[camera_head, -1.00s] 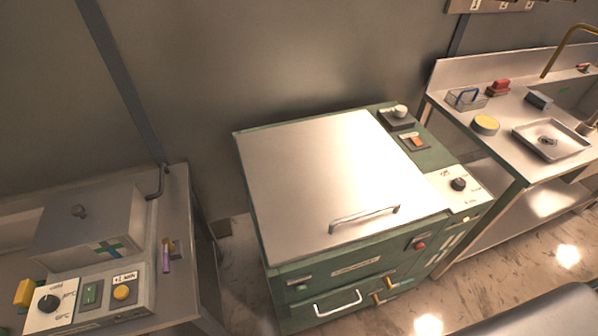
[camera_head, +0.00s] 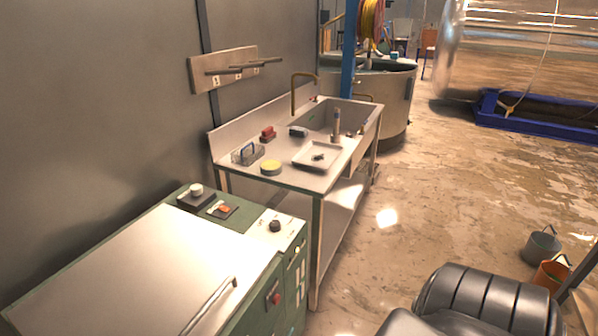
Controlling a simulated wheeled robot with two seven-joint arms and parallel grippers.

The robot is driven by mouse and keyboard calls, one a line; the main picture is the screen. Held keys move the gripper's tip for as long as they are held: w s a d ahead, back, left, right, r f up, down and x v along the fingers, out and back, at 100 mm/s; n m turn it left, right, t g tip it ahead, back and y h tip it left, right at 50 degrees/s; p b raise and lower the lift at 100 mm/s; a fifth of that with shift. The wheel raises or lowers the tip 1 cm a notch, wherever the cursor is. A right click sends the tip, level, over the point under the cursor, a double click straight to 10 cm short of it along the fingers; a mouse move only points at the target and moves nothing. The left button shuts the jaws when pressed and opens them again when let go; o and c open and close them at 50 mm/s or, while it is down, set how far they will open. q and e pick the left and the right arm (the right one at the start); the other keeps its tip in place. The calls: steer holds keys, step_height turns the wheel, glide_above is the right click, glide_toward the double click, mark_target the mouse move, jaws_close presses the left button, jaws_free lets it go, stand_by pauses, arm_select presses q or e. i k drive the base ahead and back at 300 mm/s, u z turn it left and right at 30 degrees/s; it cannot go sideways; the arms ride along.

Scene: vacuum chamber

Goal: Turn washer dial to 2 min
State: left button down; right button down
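A black dial (camera_head: 275,226) sits on a white panel (camera_head: 262,234) at the right end of a green machine (camera_head: 240,318) with a flat metal lid (camera_head: 150,270). Small marks surround the dial; they are too small to read, and I cannot tell its setting. I cannot tell whether this machine is the washer. The lid lies flat and has a bar handle (camera_head: 212,304). A red button (camera_head: 275,296) is on the machine's front. Neither of my grippers is in view.
A steel sink bench (camera_head: 300,180) stands beyond the machine, holding a wire basket (camera_head: 247,154), a yellow round pad (camera_head: 271,167) and a tray (camera_head: 316,156). A large metal tub (camera_head: 392,100) stands further back. Buckets (camera_head: 541,246) are at the right. The floor between is clear.

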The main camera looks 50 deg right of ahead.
mark_target(275, 227)
steer(key=z, duration=1.85)
steer(key=k, duration=1.3)
steer(key=z, duration=1.15)
steer(key=i, duration=1.35)
steer(key=u, duration=0.65)
steer(key=i, duration=0.55)
steer(key=u, duration=0.5)
